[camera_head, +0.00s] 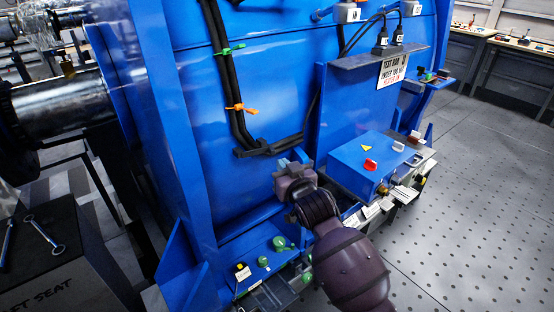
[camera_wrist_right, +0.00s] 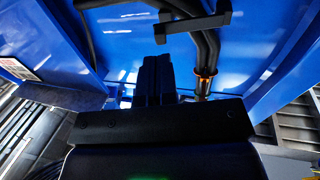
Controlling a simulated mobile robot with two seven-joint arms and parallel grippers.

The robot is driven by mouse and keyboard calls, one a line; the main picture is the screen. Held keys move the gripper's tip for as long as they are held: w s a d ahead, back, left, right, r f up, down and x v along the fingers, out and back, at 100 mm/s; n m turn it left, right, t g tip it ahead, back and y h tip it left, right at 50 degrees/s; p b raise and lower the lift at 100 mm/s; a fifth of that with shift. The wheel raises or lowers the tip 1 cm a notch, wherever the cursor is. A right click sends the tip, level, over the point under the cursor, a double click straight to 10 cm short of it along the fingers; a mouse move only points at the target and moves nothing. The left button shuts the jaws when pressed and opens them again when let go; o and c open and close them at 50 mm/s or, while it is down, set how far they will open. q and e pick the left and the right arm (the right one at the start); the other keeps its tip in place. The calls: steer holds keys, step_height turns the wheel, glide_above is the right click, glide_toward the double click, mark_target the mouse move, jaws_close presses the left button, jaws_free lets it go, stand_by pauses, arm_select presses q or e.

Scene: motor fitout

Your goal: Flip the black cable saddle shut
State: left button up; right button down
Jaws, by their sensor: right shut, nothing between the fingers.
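The black cable saddle (camera_head: 243,152) sits on the blue motor wall, at the lower bend of the black cables (camera_head: 230,90). In the right wrist view the saddle (camera_wrist_right: 180,26) shows as a black bar with a raised end, crossing the cables near the top edge. I cannot tell whether it is fully shut. My right gripper (camera_head: 291,162) is below and to the right of the saddle, apart from it. Its fingers (camera_wrist_right: 157,68) are shut together and empty, pointing up toward the wall. My left gripper is not in view.
An orange tie (camera_head: 240,108) and a green tie (camera_head: 230,50) hold the cables higher up. A blue box (camera_head: 362,158) with a red knob stands right of my arm. Green knobs sit on a blue ledge (camera_head: 245,272) below. A blue upright (camera_head: 165,120) stands at left.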

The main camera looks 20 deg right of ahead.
mark_target(274, 153)
steer(key=shift+w+a+f, duration=0.1)
steer(key=shift+w+a, duration=0.05)
steer(key=shift+w, duration=2)
arm_select(q)
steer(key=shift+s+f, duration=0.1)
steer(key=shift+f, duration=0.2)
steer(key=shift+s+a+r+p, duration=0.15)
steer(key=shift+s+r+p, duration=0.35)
steer(key=shift+p, duration=0.2)
arm_select(e)
steer(key=w, duration=0.1)
steer(key=w+d+n+y, duration=0.1)
steer(key=shift+w, duration=0.3)
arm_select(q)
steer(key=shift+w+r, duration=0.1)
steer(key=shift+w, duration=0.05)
